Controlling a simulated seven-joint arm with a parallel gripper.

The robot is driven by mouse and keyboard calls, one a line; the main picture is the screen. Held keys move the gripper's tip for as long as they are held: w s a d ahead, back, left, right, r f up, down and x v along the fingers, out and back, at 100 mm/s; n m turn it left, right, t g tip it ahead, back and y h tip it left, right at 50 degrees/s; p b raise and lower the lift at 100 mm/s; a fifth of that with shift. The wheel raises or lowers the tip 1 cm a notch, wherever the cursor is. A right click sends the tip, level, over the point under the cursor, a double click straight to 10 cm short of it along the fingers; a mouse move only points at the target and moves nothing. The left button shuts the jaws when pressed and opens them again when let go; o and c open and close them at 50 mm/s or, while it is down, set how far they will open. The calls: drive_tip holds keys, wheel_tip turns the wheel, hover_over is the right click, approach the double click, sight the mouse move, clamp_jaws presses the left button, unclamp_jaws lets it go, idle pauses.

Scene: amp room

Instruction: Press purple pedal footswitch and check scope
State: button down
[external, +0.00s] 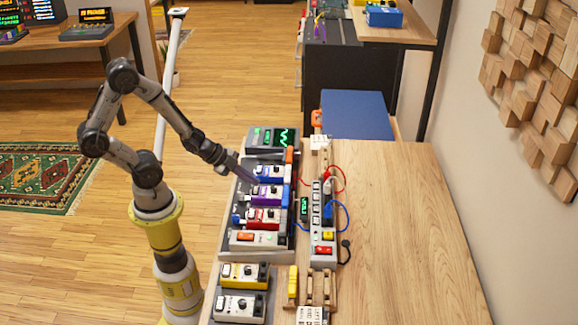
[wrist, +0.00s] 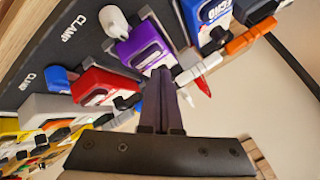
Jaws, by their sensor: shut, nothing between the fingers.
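The purple pedal (external: 272,191) sits on the grey pedalboard between a blue and a red pedal. It also shows in the wrist view (wrist: 136,42), tilted by the camera angle. My gripper (external: 256,180) is shut and empty, with its tips at the purple pedal. In the wrist view the dark fingers (wrist: 160,74) end at the pedal's near edge; I cannot tell whether they touch or press it. The footswitch is not clear. The scope (external: 261,139) stands at the far end of the board, its screen lit with a green wave.
A blue pedal (external: 272,171), a red pedal (external: 263,217) and a white pedal (external: 257,239) crowd the board. Cables and a power strip (external: 322,225) lie to its right. A yellow pedal (external: 244,274) stands nearer. The table's right side (external: 410,230) is clear.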

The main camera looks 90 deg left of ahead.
idle(0.7)
drive_tip(key=shift+f, duration=0.45)
drive_tip(key=shift+f, duration=0.5)
idle(0.8)
drive_tip(key=shift+r, duration=0.9)
drive_tip(key=shift+r, duration=0.1)
drive_tip(key=shift+r, duration=2.4)
